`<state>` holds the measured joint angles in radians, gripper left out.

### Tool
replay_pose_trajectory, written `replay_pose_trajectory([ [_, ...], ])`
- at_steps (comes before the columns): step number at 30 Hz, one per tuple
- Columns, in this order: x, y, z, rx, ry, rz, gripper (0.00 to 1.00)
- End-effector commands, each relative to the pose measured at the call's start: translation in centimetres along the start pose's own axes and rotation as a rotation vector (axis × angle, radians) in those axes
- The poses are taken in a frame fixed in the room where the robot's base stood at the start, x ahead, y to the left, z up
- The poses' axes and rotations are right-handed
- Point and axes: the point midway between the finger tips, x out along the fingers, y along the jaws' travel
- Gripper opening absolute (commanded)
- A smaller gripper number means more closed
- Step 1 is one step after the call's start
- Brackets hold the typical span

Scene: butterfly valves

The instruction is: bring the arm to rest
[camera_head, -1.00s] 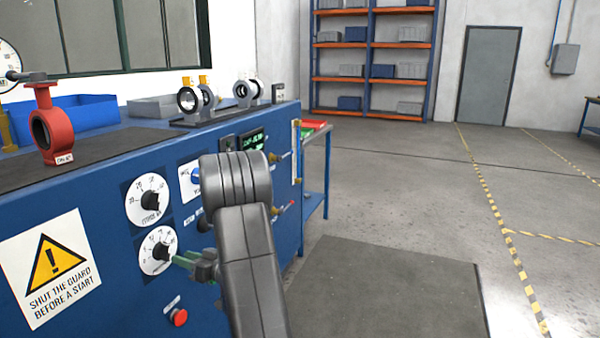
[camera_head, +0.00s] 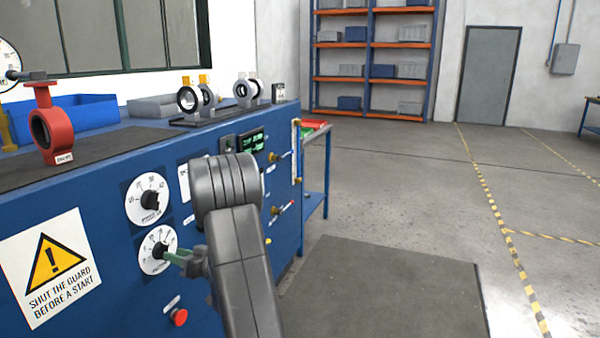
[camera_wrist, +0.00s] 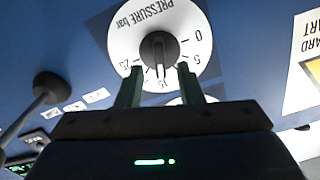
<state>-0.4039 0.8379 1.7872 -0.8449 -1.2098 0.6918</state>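My arm (camera_head: 240,260) reaches across the front of the blue valve test bench (camera_head: 110,185). My gripper (camera_head: 178,257) is at the lower white dial, its green fingers pointing at the dial's black knob. In the wrist view my gripper (camera_wrist: 160,88) has its two green fingers apart, with nothing held between them. The dial marked PRESSURE bar (camera_wrist: 130,38) appears upside down just beyond the fingertips. Its black knob (camera_wrist: 158,48) shows in line with the gap; I cannot tell how far the tips are from it.
A second white dial (camera_head: 148,200) is above. A red stop button (camera_head: 179,317) is below, and small taps (camera_head: 283,207) stick out to the right. A red butterfly valve (camera_head: 52,130) stands on the bench top. The floor (camera_head: 420,200) to the right is clear.

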Motion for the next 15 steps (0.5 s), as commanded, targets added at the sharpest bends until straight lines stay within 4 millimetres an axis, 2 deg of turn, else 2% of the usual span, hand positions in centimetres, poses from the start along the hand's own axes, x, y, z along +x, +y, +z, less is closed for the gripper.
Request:
replay_pose_trajectory([
  [5,3.7,-0.1,0.1,-0.001,0.001,-0.004,0.34],
  [15,3.3,-0.1,0.3,-0.311,0.001,0.0,0.34],
])
